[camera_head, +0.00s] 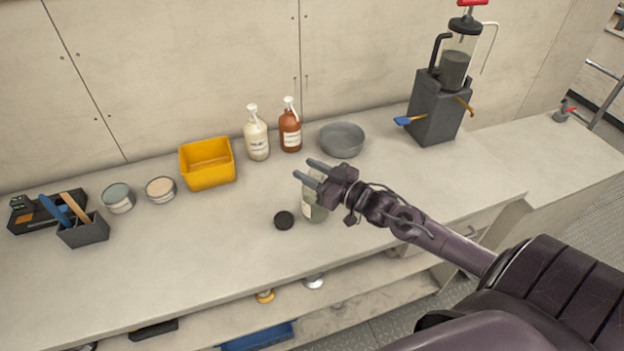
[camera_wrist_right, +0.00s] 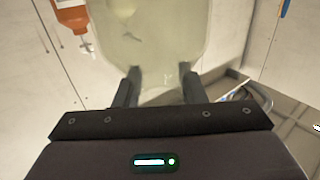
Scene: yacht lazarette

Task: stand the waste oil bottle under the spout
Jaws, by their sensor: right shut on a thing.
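The waste oil bottle (camera_head: 314,208) is translucent grey-green with a pale label and appears upright over the counter. I cannot tell whether its base touches the surface. My right gripper (camera_head: 308,171) is shut on its upper part, and the arm hides some of it. In the right wrist view the bottle (camera_wrist_right: 150,40) fills the space beyond the fingers (camera_wrist_right: 162,80). A dark pump unit (camera_head: 436,108) with a clear cylinder and red handle stands at the back right. A brass-coloured spout (camera_head: 465,104) juts from its right side, well away from the bottle. My left gripper is not in view.
A black round cap (camera_head: 284,220) lies beside the bottle. A grey bowl (camera_head: 342,140), brown bottle (camera_head: 290,130), cream bottle (camera_head: 256,138) and yellow bin (camera_head: 207,165) line the back. The counter (camera_head: 440,185) is clear between bottle and pump.

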